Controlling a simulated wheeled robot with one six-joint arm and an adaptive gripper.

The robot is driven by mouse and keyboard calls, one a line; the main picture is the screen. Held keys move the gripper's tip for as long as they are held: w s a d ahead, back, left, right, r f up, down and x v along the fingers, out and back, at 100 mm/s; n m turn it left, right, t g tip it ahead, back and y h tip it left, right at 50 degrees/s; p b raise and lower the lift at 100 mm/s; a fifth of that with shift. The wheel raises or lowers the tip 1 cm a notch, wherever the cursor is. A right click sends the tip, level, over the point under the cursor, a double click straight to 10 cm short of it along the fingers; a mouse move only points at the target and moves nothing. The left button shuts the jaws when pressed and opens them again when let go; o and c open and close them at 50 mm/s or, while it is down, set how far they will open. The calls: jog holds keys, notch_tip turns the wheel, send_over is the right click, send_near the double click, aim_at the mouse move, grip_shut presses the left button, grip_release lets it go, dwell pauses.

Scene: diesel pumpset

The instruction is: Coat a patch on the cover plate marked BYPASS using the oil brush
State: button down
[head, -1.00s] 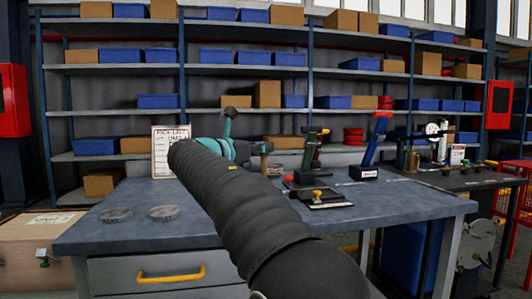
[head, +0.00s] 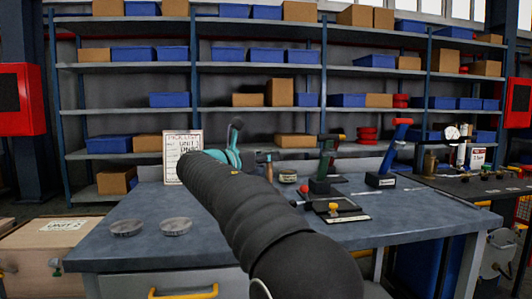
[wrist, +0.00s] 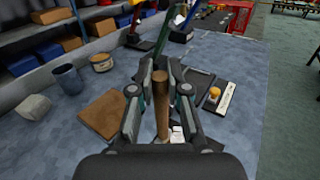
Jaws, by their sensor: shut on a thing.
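My gripper (wrist: 160,85) is shut on a brown wooden handle (wrist: 161,105), which stands upright between the fingers in the wrist view. I take it to be the oil brush; its bristles are not clearly visible. In the head view my black-sleeved arm reaches over the bench, and the brown handle (head: 268,171) shows beside the teal wrist. No plate that reads BYPASS can be made out. A dark plate with a yellow knob (head: 334,208) and a white label strip lies on the bench, right of my gripper; its lettering is too small to read.
A blue-grey cup (wrist: 68,79), a tin (wrist: 101,62) and a brown mat (wrist: 103,111) are left of my gripper. Two round dishes (head: 127,228) lie front left. A darker bench (head: 455,185) adjoins right.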

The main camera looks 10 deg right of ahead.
jog(key=shift+w, duration=0.4)
notch_tip(320, 180, up, 3)
jog(key=shift+d+r+p, duration=0.1)
jog(key=shift+d+p, duration=0.05)
jog(key=shift+p, duration=0.85)
jog(key=shift+r, duration=2.4)
